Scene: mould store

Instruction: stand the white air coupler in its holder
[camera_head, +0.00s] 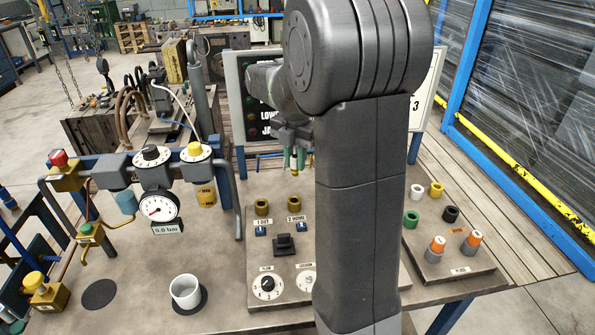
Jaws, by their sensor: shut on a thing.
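My gripper (293,137) points down above the middle of the bench, partly behind my own arm. It is shut on a small slim piece (294,160) that shows green, pale and yellow parts. It is too small to tell whether this is the white air coupler. The piece hangs clear above the control board. On the right board stand short round collars: a white one (416,191), a yellow one (436,189), a green one (411,218) and a black one (450,214). I cannot tell which of these is the holder.
Two orange-topped grey fittings (437,246) (472,240) stand at the front of the right board. A white cup (186,290) stands on the bench at front left. Valves and a pressure gauge (158,208) crowd the left. A sign panel (240,85) stands behind my gripper.

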